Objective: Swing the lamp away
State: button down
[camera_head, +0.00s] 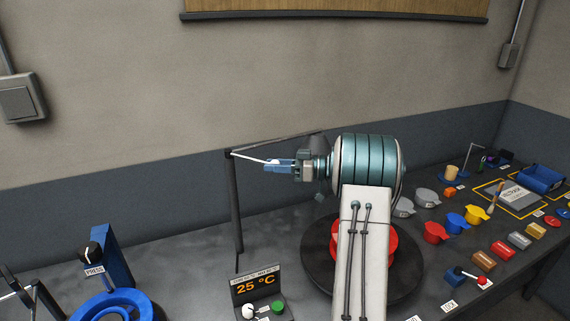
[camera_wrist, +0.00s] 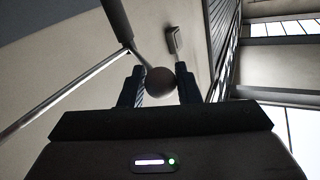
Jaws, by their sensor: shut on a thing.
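The lamp stands on a dark upright post (camera_head: 236,205) at the back of the bench. From the post's top, a thin dark arm (camera_head: 290,139) runs right and passes behind my own arm. A pale rod (camera_head: 250,157) runs from the same joint to my gripper (camera_head: 270,166), which has blue fingers. In the wrist view, the gripper (camera_wrist: 159,88) is shut on a round grey knob (camera_wrist: 160,78) at the rod's end. The post (camera_wrist: 115,20) and a long bar (camera_wrist: 60,98) show at left. The lamp's head cannot be made out clearly; my arm covers part of that area.
A dark turntable (camera_head: 315,265) with a red part (camera_head: 392,250) lies under my arm. A temperature display (camera_head: 256,284) stands in front of the post. A blue press (camera_head: 112,260) is at left. Cups and blocks fill the right side. Bare bench lies left of the post.

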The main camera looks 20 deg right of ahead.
jog(key=shift+a, duration=0.15)
jog(key=c, duration=1.4)
grip_release()
jog(key=shift+o, duration=1.4)
jog(key=shift+w+a, duration=0.1)
jog(key=shift+w, duration=0.1)
jog(key=shift+s+d, duration=0.25)
jog(key=shift+d, duration=0.3)
jog(key=b+v, duration=0.4)
jog(key=v, duration=0.9)
jog(key=shift+a, duration=0.15)
